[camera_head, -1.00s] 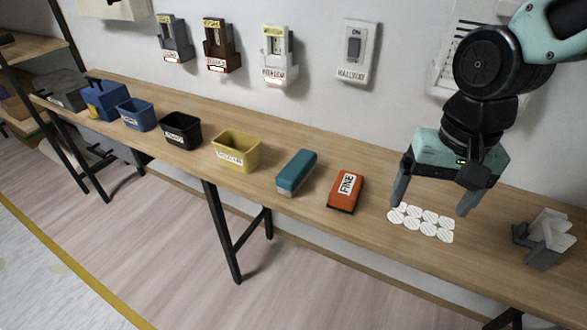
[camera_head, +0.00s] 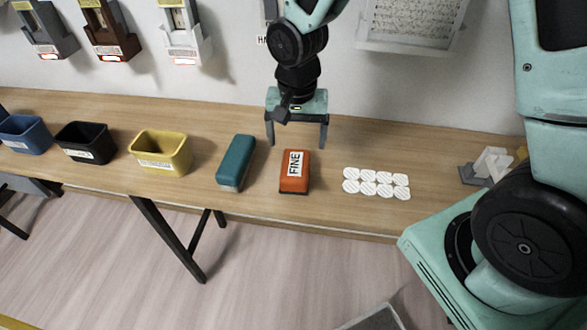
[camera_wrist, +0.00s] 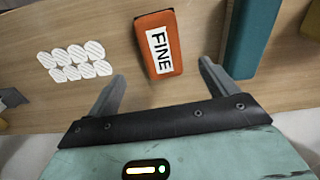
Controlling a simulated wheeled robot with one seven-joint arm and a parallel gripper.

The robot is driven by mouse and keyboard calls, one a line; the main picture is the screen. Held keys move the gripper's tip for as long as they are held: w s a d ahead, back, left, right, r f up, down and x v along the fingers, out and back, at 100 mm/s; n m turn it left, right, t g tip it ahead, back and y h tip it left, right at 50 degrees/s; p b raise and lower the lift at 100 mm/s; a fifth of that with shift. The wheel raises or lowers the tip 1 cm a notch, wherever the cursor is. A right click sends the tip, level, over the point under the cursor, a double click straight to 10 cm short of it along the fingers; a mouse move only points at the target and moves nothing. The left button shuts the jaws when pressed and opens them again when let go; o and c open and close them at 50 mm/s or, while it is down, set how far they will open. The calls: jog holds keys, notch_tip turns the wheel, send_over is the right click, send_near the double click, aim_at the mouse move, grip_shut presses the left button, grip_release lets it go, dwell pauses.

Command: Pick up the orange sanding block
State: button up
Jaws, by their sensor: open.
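The orange sanding block (camera_head: 294,179), with a white label reading FINE, lies on the wooden table right of a teal block. My gripper (camera_head: 296,146) is open and empty, above the table just behind the orange block in the head view. In the wrist view the orange block (camera_wrist: 158,45) lies beyond the fingertips, roughly between the lines of the two open fingers (camera_wrist: 162,80). The fingers do not touch it.
The teal block (camera_head: 236,162) stands close on the left; it also shows in the wrist view (camera_wrist: 252,35). White round pads (camera_head: 376,183) lie to the right. Yellow (camera_head: 160,152), black (camera_head: 85,143) and blue (camera_head: 24,134) bins stand further left. The wall is behind the table.

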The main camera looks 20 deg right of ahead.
aim_at(296, 163)
notch_tip(296, 163, down, 9)
jog(key=shift+w+f, duration=0.1)
jog(key=shift+w, duration=0.05)
jog(key=c, duration=1.1)
